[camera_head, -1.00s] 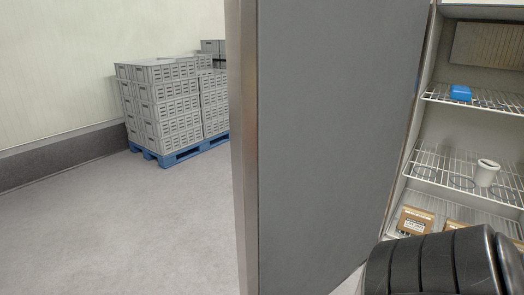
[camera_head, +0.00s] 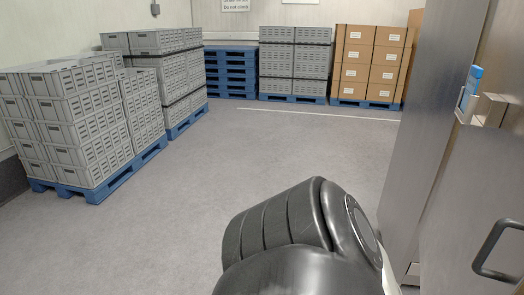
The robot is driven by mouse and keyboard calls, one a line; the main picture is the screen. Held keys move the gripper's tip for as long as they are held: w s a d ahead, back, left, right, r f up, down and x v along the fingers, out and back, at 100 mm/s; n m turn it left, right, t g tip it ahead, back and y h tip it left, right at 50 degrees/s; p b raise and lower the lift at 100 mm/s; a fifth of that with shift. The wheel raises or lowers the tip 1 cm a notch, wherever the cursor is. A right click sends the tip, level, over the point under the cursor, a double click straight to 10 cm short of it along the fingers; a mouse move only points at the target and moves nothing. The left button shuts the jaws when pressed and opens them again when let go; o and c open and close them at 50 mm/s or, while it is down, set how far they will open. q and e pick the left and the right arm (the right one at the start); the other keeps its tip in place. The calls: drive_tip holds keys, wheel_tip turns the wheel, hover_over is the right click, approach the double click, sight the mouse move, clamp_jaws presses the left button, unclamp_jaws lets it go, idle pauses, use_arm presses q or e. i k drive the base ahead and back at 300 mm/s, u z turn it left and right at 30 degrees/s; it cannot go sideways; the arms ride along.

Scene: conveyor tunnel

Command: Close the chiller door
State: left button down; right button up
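The chiller door (camera_head: 432,130) shows at the right as a tall grey metal panel. It meets or overlaps a second grey panel that carries a dark bar handle (camera_head: 497,250). I cannot tell whether the door is fully shut or still ajar. My own dark, ribbed arm link fills the bottom middle, in front of the foot of the door. Neither gripper shows. The chiller shelves are not visible.
Stacked grey crates (camera_head: 75,125) stand on blue pallets (camera_head: 110,185) at left. Cartons (camera_head: 370,65) stand at the back right. The middle floor is clear.

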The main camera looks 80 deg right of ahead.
sight(471, 237)
drive_tip(key=z, duration=3.9)
drive_tip(key=i, duration=0.5)
drive_tip(key=z, duration=0.15)
